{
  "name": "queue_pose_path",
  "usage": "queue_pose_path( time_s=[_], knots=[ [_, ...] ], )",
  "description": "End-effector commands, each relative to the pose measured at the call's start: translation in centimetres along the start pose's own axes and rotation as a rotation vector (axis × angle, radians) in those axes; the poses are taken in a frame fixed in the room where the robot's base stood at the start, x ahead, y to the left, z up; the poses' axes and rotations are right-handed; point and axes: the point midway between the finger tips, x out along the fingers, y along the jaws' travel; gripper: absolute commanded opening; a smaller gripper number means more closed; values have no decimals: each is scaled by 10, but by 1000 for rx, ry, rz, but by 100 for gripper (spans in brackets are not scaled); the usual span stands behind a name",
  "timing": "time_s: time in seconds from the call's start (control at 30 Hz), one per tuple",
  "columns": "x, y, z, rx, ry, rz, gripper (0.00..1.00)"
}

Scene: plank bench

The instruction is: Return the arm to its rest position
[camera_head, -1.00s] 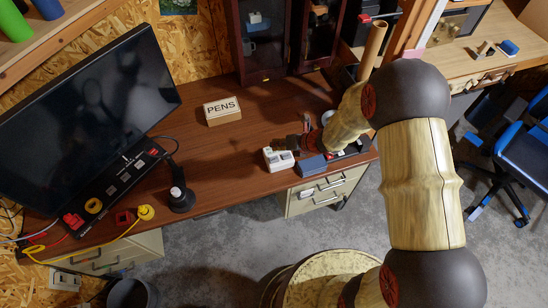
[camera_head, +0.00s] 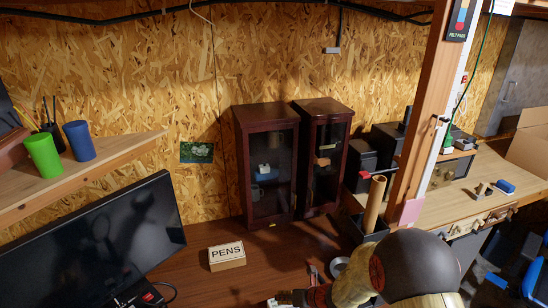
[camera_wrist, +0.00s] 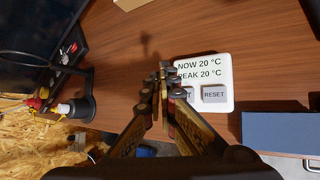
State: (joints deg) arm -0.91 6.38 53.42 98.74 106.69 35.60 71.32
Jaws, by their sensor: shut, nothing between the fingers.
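My gripper (camera_wrist: 163,80) is shut and empty in the wrist view, with its fingertips together over the wooden bench (camera_wrist: 130,60). Just right of the fingertips is a white thermometer unit (camera_wrist: 224,72) reading NOW 20 °C and PEAK 20 °C, with a RESET button; a finger overlaps its left edge, and I cannot tell whether they touch. In the head view my arm (camera_head: 410,268) enters at the bottom right, and its gripper end is at the bottom edge, mostly cut off.
A PENS box (camera_head: 226,256) and a monitor (camera_head: 95,240) stand on the bench. Dark cabinets (camera_head: 268,170) stand at the back. A cardboard tube (camera_head: 374,203) and wooden post (camera_head: 425,115) are near my arm. A blue-grey box (camera_wrist: 280,135) lies right of the thermometer unit.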

Motion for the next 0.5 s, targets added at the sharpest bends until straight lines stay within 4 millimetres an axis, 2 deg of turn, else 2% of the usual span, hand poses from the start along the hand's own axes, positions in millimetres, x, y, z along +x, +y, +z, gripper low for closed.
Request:
queue_pose_path(
  time_s=[0.1,0.27,0.37,0.5],
  knots=[
    [0,7,-6,-151,19,26,0],
    [-12,30,-54,-533,134,136,0],
    [-35,50,-69,-812,182,221,0],
    [-85,77,-82,-1260,235,349,0]
  ],
)
